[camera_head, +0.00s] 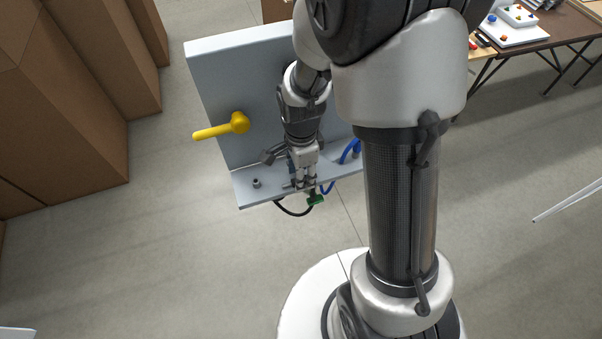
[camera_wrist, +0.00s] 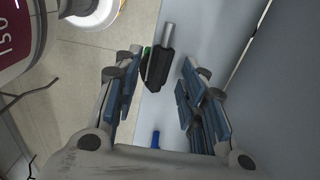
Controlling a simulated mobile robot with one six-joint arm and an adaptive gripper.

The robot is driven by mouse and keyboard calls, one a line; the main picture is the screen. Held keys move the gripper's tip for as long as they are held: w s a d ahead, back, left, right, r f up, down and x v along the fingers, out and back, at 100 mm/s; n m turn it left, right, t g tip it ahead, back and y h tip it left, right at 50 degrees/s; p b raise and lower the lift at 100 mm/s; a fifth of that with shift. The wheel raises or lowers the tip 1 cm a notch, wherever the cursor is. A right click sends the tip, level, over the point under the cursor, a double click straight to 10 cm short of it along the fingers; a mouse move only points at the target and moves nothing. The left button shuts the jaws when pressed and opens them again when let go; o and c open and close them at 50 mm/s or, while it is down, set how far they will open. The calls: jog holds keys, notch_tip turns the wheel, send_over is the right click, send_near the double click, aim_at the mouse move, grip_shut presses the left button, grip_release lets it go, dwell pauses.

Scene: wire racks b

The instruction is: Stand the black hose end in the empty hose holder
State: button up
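The black hose end (camera_wrist: 158,68), with a grey metal tip and a green piece beside it, shows in the wrist view at the ledge, between and slightly past my fingertips. My gripper (camera_wrist: 161,62) is open, its blue-padded fingers apart on either side, with no visible grip on it. In the head view my gripper (camera_head: 304,184) is over the ledge's front edge and hides most of the hose end. The black hose (camera_head: 293,212) loops below the ledge, near a green piece (camera_head: 316,199). A small upright fitting (camera_head: 256,183) left of my gripper may be the empty holder; I cannot tell.
A grey panel (camera_head: 222,75) rises behind the ledge (camera_head: 245,198). A yellow handle (camera_head: 222,127) sticks out from it to the left. A blue hose (camera_head: 350,152) is on the ledge's right. Cardboard boxes (camera_head: 65,110) stand at left. Open floor lies in front.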

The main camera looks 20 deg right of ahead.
jog(key=s+r+n+t+p, duration=0.1)
jog(key=s+r+n, duration=0.25)
jog(key=r, duration=0.65)
jog(key=s+r+n+t+p, duration=0.15)
jog(key=r+n, duration=0.25)
jog(key=r, duration=0.7)
jog(key=s+r+n+t, duration=0.2)
jog(key=s+r+n, duration=0.3)
jog(key=s+n, duration=0.5)
jog(key=shift+a, duration=0.2)
jog(key=shift+n, duration=0.25)
notch_tip(320, 180, down, 8)
jog(key=b, duration=0.8)
jog(key=shift+f+b, duration=0.2)
jog(key=shift+b, duration=0.2)
jog(key=shift+o, duration=0.3)
